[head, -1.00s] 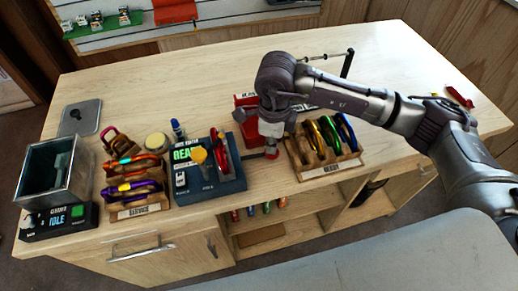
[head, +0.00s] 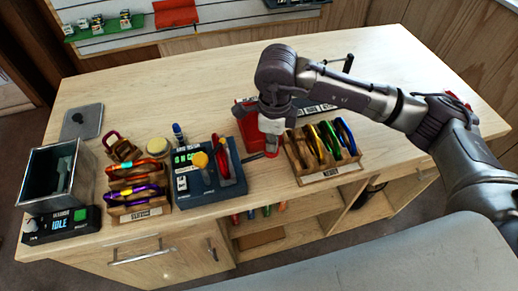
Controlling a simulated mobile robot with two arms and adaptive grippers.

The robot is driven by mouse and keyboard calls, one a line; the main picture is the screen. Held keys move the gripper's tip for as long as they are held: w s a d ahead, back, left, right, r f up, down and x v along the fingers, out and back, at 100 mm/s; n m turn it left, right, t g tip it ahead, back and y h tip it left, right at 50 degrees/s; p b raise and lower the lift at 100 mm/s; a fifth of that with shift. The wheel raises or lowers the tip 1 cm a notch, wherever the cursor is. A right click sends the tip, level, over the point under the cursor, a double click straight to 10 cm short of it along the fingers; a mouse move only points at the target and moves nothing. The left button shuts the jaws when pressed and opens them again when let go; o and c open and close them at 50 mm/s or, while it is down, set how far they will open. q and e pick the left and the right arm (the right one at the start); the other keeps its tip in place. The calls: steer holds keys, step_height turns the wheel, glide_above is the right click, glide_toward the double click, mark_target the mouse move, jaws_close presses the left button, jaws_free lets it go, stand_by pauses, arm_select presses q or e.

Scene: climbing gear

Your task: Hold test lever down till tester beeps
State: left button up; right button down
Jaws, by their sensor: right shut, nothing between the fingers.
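The tester (head: 208,194) is a dark blue box with a green-lit screen, a yellow knob and a red carabiner standing in it. The screen's characters are too small to read surely. A thin dark lever (head: 253,157) with a red end sticks out from its right side. My right gripper (head: 271,147) is shut and empty, pointing down onto the lever's red end. It appears to touch that end, though the fingers hide part of the contact. My left gripper is not in view.
A wooden rack of coloured carabiners (head: 325,171) stands close right of the gripper. A red object (head: 245,125) is just behind it. Left of the tester are another carabiner rack (head: 139,214) and a metal tank (head: 34,183) whose unit reads IDLE.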

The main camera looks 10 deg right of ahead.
steer(key=shift+r+p, duration=1.1)
steer(key=shift+r, duration=1.9)
steer(key=shift+f, duration=0.1)
